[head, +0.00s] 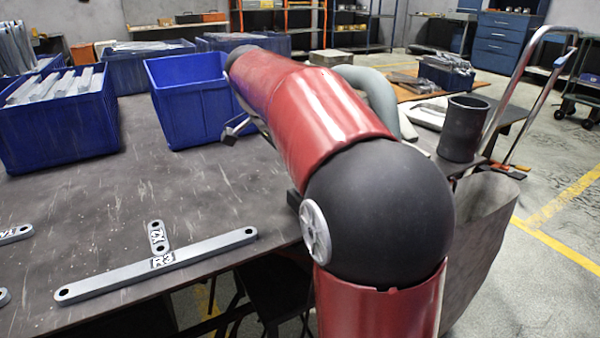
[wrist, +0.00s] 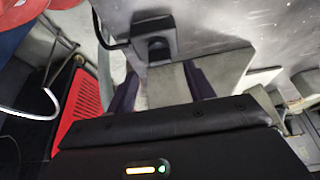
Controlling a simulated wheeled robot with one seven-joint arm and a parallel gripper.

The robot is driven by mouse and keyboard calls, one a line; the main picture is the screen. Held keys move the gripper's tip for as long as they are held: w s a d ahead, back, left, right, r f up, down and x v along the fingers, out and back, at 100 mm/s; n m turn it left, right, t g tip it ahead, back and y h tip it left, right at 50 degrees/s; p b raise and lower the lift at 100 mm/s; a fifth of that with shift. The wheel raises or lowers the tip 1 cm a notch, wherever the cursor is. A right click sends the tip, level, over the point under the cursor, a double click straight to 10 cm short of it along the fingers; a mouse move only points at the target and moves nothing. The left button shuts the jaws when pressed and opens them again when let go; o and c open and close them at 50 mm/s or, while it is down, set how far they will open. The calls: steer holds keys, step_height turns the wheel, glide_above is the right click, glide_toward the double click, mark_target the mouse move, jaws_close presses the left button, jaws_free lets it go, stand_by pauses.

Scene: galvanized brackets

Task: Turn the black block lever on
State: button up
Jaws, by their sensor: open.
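In the wrist view a black block (wrist: 154,48), likely the lever, sits against a grey housing at the top centre. My gripper (wrist: 160,76) is open, with its two dark fingers to either side below the block. The block lies just beyond the gap between the fingertips, and I see no clear contact. Whether the lever is on or off cannot be told.
In the head view the dark worktable (head: 110,200) carries a flat grey bracket (head: 160,265) in front. A blue bin with metal strips (head: 60,135) and an empty-looking blue bin (head: 190,110) stand behind. A dark cylinder (head: 462,128) stands right of my arm. The table's middle left is clear.

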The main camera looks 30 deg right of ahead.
steer(key=shift+v, duration=1.75)
